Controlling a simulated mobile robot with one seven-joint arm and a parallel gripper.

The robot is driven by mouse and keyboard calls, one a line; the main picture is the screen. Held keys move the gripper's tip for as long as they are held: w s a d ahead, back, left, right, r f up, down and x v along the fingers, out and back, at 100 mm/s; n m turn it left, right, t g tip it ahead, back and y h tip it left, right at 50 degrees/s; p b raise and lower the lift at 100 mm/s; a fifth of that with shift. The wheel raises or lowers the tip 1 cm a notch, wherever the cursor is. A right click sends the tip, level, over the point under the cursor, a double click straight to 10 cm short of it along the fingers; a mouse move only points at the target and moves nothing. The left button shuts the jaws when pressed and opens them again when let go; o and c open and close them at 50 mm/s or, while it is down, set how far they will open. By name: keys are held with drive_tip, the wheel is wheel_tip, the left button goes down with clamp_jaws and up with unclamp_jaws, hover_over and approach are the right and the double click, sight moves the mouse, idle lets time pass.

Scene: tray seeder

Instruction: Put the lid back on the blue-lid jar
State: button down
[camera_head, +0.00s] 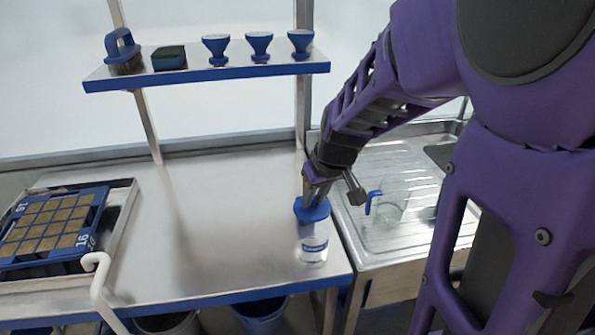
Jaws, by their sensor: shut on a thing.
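The jar (312,248) is a small pale container with a blue label band. It stands upright near the right front corner of the metal bench. The blue lid (311,212) is at the jar's mouth, directly over it. I cannot tell whether it is seated or just above the rim. My gripper (316,193) reaches down from above and is shut on the blue lid. The fingertips are partly hidden by the wrist and the lid.
A tray (128,195) with a blue seed plate (92,215) lies at the left. A shelf (225,73) with a brush, a sponge and funnels runs along the back. A sink unit (385,255) with a blue-handled clear jug (388,208) adjoins right. The bench middle is clear.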

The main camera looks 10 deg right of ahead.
sight(317, 210)
drive_tip(key=shift+d, duration=0.2)
drive_tip(key=shift+f, duration=0.8)
wheel_tip(317, 210, down, 4)
drive_tip(key=b, duration=0.2)
drive_tip(key=shift+r+b, duration=0.2)
drive_tip(key=shift+b, duration=0.2)
drive_tip(key=shift+f+b, duration=0.55)
drive_tip(key=shift+f+b, duration=0.2)
drive_tip(key=shift+b, duration=0.6)
idle(1.0)
idle(0.3)
drive_tip(key=c, duration=0.6)
unclamp_jaws()
drive_tip(key=shift+c, duration=0.2)
drive_tip(key=shift+o, duration=0.3)
